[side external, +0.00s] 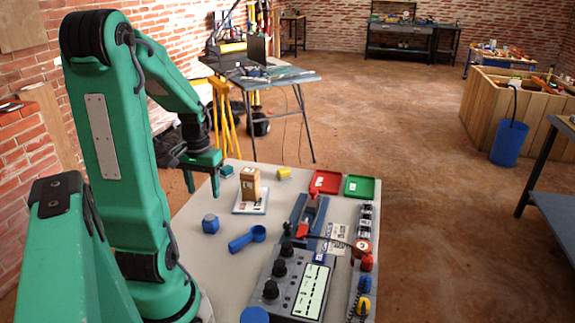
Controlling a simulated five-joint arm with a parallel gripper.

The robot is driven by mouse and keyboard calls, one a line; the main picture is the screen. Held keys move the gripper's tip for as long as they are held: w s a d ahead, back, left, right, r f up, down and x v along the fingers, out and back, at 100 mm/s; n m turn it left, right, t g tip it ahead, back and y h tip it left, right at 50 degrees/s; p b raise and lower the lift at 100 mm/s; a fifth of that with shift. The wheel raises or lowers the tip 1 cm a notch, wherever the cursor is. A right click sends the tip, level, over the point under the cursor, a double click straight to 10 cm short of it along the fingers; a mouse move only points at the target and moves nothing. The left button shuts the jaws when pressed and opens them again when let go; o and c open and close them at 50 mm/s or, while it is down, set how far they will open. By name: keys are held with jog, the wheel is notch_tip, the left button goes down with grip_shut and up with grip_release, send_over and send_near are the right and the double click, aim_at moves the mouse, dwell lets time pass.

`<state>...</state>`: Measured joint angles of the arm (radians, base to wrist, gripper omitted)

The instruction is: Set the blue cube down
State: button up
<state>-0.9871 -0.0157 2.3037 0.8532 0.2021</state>
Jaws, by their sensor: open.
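The blue cube (210,224) rests on the light grey table top (195,252), left of the middle of the table. My gripper (203,183) is above the table's left back part, beyond the cube in the picture and apart from it. Its two green fingers point down and stand apart, with nothing visible between them.
A wooden block (251,184) stands on a small white plate (250,207). Red (325,182) and green (360,187) trays and a control box (298,283) fill the right side.

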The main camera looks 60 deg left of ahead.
jog(key=w+d+r+m+t+y, duration=0.1)
jog(key=w+d+r+m, duration=0.1)
jog(key=w+d+r, duration=0.3)
jog(key=w+d+r+m+t, duration=0.1)
jog(key=w+d+r+m, duration=0.1)
jog(key=d, duration=0.5)
jog(key=s+d+r+m+t+h, duration=0.1)
jog(key=d+r+m+t, duration=0.2)
jog(key=d, duration=1)
jog(key=shift+r+m+t, duration=0.3)
jog(key=shift+r+m, duration=0.7)
jog(key=shift+r, duration=0.05)
